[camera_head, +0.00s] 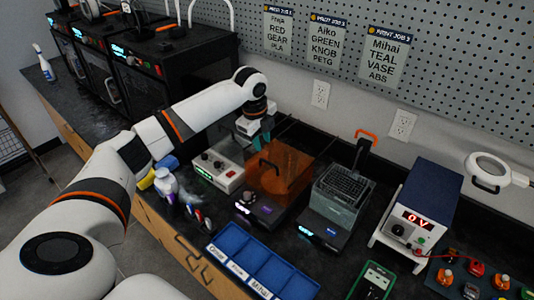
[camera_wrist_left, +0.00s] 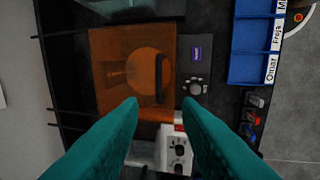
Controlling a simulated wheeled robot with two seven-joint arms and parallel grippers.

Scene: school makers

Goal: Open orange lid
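The orange see-through lid (camera_head: 290,172) lies shut over a dark machine with a front knob (camera_head: 248,197). It has a dark bar handle (camera_head: 268,165). In the left wrist view the lid (camera_wrist_left: 110,60) is ahead of the fingertips, with its handle (camera_wrist_left: 159,78) upright in the picture and a round shape showing through. My left gripper (camera_head: 263,137) is at the lid's back left in the head view, apart from the handle. In the left wrist view its teal fingers (camera_wrist_left: 160,108) are spread with nothing between them. My right gripper is not in view.
A white control box (camera_head: 220,166) stands left of the machine. A basket unit (camera_head: 342,192) stands to its right, then a blue power supply (camera_head: 427,205). A blue labelled tray (camera_head: 263,262) lies in front. A pegboard wall (camera_head: 350,75) rises behind.

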